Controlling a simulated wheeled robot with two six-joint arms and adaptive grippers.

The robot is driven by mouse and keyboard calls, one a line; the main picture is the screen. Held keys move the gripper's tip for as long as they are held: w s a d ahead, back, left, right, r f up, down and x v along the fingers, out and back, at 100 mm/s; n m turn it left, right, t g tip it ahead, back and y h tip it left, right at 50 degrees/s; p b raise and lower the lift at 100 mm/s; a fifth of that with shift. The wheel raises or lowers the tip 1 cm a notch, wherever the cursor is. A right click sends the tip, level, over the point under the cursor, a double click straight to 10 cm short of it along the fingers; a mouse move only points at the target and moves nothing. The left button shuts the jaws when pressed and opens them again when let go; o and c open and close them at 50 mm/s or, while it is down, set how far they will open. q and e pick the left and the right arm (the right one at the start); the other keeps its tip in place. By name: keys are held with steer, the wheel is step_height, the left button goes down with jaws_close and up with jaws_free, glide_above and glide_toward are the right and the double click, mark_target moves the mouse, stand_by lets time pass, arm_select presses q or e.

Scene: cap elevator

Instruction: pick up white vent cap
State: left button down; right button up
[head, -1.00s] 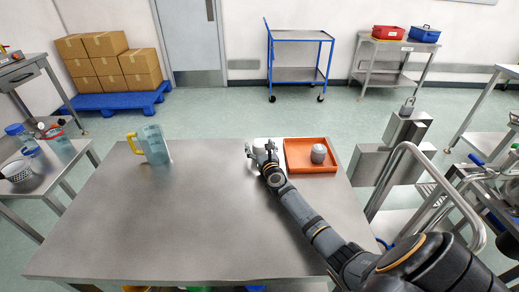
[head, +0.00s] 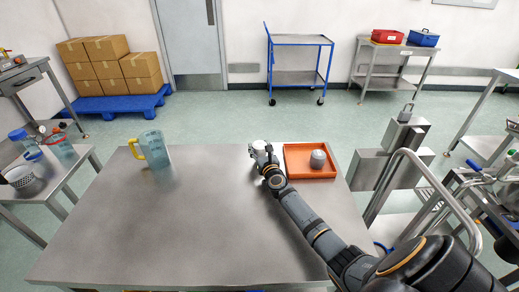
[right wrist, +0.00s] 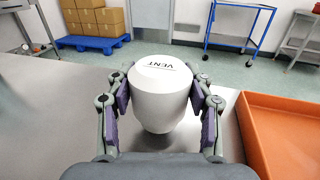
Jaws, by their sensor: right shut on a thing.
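The white vent cap (right wrist: 162,85), a rounded white piece with "VENT" printed on its flat top, is between the two fingers of my right gripper (right wrist: 160,104). The fingers press on it from both sides, and it looks upright. In the head view the cap (head: 257,144) shows small at the tip of my right gripper (head: 263,152), near the far edge of the table and just left of the orange tray. I cannot tell whether its underside touches the table. My left gripper is not in view.
The orange tray (head: 293,174) holds a grey rounded cap (head: 318,158). A blue jug (head: 154,149) with a yellow handle stands at the table's far left. The middle of the steel table (head: 170,220) is clear. A metal stair rail (head: 455,195) stands at the right.

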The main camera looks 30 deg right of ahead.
steer(key=s+a+r+p, duration=0.6)
steer(key=s+r+p, duration=0.3)
steer(key=s+r, duration=0.2)
steer(key=shift+v, duration=0.75)
steer(key=shift+a, duration=0.1)
